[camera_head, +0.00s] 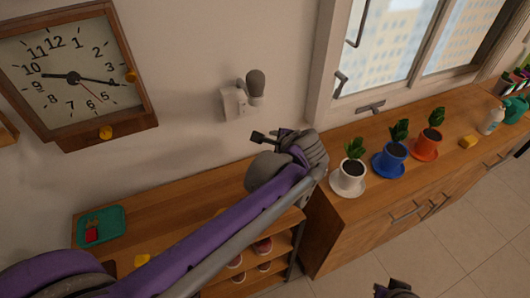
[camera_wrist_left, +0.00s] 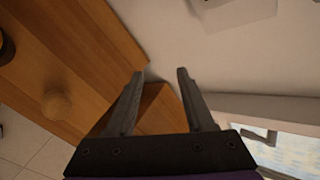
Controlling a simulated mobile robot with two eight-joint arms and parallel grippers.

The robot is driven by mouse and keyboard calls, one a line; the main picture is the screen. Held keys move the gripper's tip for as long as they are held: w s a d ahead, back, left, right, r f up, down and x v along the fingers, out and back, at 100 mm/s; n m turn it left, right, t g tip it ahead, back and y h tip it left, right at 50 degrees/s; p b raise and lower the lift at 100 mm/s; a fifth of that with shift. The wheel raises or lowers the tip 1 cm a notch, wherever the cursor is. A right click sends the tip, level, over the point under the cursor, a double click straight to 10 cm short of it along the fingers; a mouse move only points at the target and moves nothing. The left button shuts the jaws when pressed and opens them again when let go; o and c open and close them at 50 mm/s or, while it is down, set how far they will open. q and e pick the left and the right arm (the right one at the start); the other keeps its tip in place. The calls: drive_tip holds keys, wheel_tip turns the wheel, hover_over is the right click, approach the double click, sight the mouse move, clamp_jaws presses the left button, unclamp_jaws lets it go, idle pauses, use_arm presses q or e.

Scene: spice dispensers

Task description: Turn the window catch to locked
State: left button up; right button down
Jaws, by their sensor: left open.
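The window (camera_head: 385,45) at the upper right has a white frame. A small grey lever (camera_head: 340,82) sits on its left frame, and a grey handle (camera_head: 370,107) sits at its lower edge; I cannot tell which is the catch or whether it is locked. My left gripper (camera_head: 270,136) is near the wall, left of the window and apart from both levers. In the left wrist view its fingers (camera_wrist_left: 160,73) are spread with nothing between them. A dark handle (camera_wrist_left: 258,137) shows there at the lower right by the pane. My right gripper (camera_head: 395,288) shows only partly at the bottom edge.
A wall fixture with a grey knob (camera_head: 255,85) is above my left gripper. Potted plants in white (camera_head: 348,178), blue (camera_head: 390,160) and orange (camera_head: 426,144) pots stand on the cabinet below the window. A clock (camera_head: 75,75) hangs left; a green tray (camera_head: 99,226) is on the low shelf.

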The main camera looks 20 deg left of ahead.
use_arm(q)
drive_tip(key=shift+s+a+f+n+h, duration=0.2)
drive_tip(key=shift+s+n, duration=0.15)
drive_tip(key=shift+s, duration=0.25)
drive_tip(key=shift+s+a+f+n+h, duration=0.15)
drive_tip(key=shift+s+n, duration=0.15)
drive_tip(key=shift+s, duration=0.25)
drive_tip(key=shift+s+a+f+n+h, duration=0.2)
drive_tip(key=shift+s+n, duration=0.15)
drive_tip(key=shift+s, duration=0.25)
use_arm(e)
drive_tip(key=shift+r, duration=0.1)
